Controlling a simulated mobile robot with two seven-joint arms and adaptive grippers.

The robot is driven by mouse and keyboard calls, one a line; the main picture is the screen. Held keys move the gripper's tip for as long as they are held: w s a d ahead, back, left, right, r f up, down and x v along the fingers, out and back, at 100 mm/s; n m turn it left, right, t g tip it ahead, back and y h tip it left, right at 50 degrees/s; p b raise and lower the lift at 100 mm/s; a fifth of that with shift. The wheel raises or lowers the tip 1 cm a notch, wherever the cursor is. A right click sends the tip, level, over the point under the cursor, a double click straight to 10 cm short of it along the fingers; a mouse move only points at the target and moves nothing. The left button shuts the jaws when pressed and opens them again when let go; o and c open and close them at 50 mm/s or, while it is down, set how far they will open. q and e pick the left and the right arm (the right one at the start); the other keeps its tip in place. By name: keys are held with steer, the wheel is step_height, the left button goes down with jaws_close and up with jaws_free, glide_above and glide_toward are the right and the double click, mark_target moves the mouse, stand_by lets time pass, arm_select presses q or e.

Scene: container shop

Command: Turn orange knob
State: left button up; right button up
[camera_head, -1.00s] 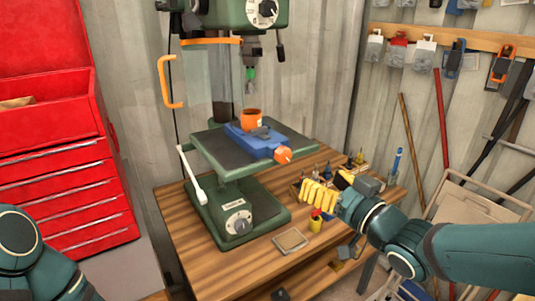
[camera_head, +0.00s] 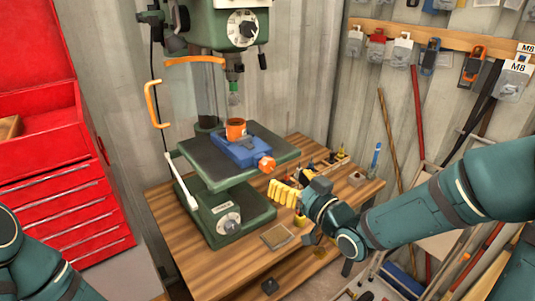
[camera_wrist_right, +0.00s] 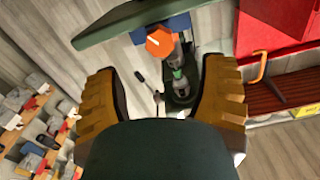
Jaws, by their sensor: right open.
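The orange knob (camera_head: 267,163) sits on the front right end of a blue vise (camera_head: 240,147) on the green drill press table. It also shows in the right wrist view (camera_wrist_right: 160,42), as a faceted orange knob near the top centre. My right gripper (camera_head: 284,193), with yellow ribbed fingers, is just below and right of the knob, apart from it. In the right wrist view my right gripper (camera_wrist_right: 163,88) has its fingers wide apart with nothing between them, and the knob lies beyond the fingertips. My left gripper is out of view; only arm links show at lower left.
An orange cup-like part (camera_head: 235,128) stands on the vise. The drill press table (camera_head: 212,163) overhangs the wooden bench (camera_head: 188,240). A small tray (camera_head: 277,237) lies at the bench front. A red drawer cabinet (camera_head: 60,200) stands left. Tools hang on the right wall.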

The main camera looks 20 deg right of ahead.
mark_target(270, 166)
steer(key=x, duration=0.8)
steer(key=shift+w+a, duration=0.1)
steer(key=shift+w, duration=0.15)
steer(key=shift+c, duration=0.2)
